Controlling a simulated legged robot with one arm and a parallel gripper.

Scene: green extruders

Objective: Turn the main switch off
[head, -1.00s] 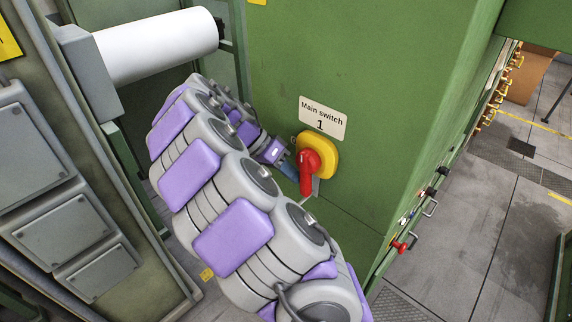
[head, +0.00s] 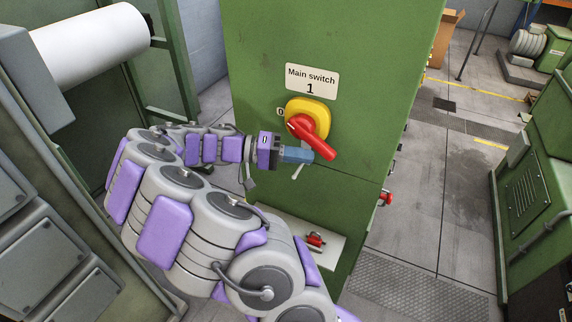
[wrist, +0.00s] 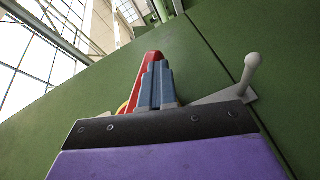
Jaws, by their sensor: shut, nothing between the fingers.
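The main switch has a red rotary handle (head: 318,140) on a yellow plate (head: 307,107), under a white label (head: 311,82) reading "Main switch 1". The handle slants down to the right. My gripper (head: 306,155), with blue fingers, is shut and empty just below and left of the handle's lower part, touching or very close to it. In the wrist view the fingers (wrist: 157,84) are together and the red handle (wrist: 150,57) shows just behind and left of them. Contact cannot be told for certain.
A pale grey latch handle (wrist: 250,73) sits on the green cabinet (head: 360,60) close by, right of the fingers in the wrist view. Below is a ledge with a small red knob (head: 314,239). Floor at right is open.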

